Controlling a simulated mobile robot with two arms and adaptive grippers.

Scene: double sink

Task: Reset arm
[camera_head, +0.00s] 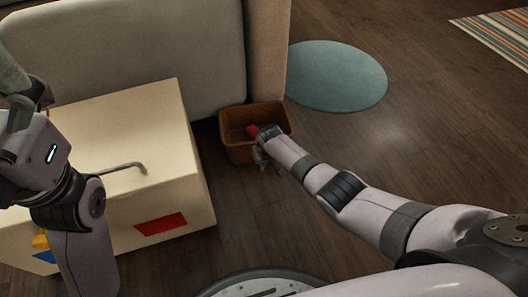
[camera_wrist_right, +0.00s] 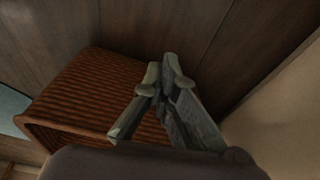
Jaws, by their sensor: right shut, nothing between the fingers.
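My right arm reaches in from the right in the head view. Its gripper (camera_head: 262,157) is at the front right side of a brown woven basket (camera_head: 230,150), small and partly hidden by the wrist. In the right wrist view the right gripper (camera_wrist_right: 160,68) has its fingertips together and nothing between them. The basket (camera_wrist_right: 85,90) lies beside and behind the fingers there. A red object (camera_head: 252,131) shows inside the basket in the head view. My left gripper (camera_head: 20,100) is at the left edge, partly cut off, and its finger opening is unclear.
A cream box (camera_head: 130,110) with a curved metal handle and coloured patches stands at the left, close to my left arm. A grey sofa (camera_head: 150,50) is behind it. A round teal rug (camera_head: 335,75) lies beyond the basket. Wooden floor (camera_head: 440,130) is open at the right.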

